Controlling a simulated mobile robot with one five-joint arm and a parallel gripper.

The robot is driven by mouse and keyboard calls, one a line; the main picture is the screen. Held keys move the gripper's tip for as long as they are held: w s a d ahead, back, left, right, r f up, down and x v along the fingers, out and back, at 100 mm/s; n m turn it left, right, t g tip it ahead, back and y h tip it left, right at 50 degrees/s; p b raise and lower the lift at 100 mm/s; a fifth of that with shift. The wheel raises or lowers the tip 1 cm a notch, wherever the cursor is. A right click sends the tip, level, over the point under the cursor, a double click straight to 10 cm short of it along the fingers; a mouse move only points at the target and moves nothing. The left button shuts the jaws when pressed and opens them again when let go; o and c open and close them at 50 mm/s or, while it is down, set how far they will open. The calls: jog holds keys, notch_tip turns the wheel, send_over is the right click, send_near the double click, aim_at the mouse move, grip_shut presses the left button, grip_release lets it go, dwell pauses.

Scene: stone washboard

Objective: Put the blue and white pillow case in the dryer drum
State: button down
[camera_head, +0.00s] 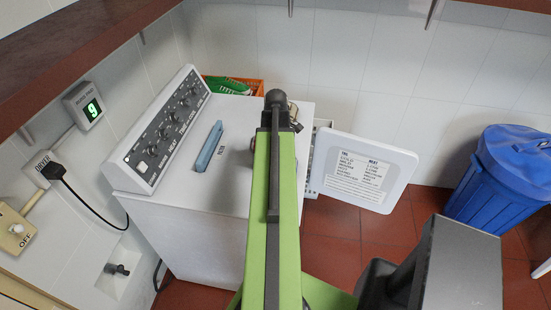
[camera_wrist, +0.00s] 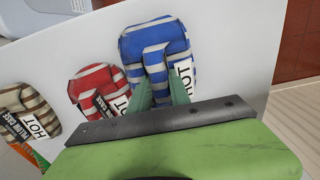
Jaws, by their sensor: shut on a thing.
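The blue and white striped pillow case (camera_wrist: 181,42) shows in the wrist view with a white "HOT" tag on its right. My gripper (camera_wrist: 160,92) is at its near edge, shut on a striped fold of it. The white dryer (camera_head: 190,232) stands left of centre in the head view. Its door (camera_head: 364,172) stands open to the right with a printed notice on it. The drum opening is hidden behind my green arm. My gripper and the pillow case are hidden in the head view.
A red striped pillow case (camera_wrist: 98,88) and a brown striped one (camera_wrist: 24,108) lie left of the blue one on a white surface (camera_wrist: 60,60). A lidded blue bin (camera_head: 497,182) stands at right.

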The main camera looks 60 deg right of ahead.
jog(key=shift+f, duration=0.25)
jog(key=c, duration=1.2)
grip_release()
jog(key=shift+r, duration=0.1)
notch_tip(320, 180, up, 12)
jog(key=p, duration=1.2)
jog(key=shift+r, duration=0.15)
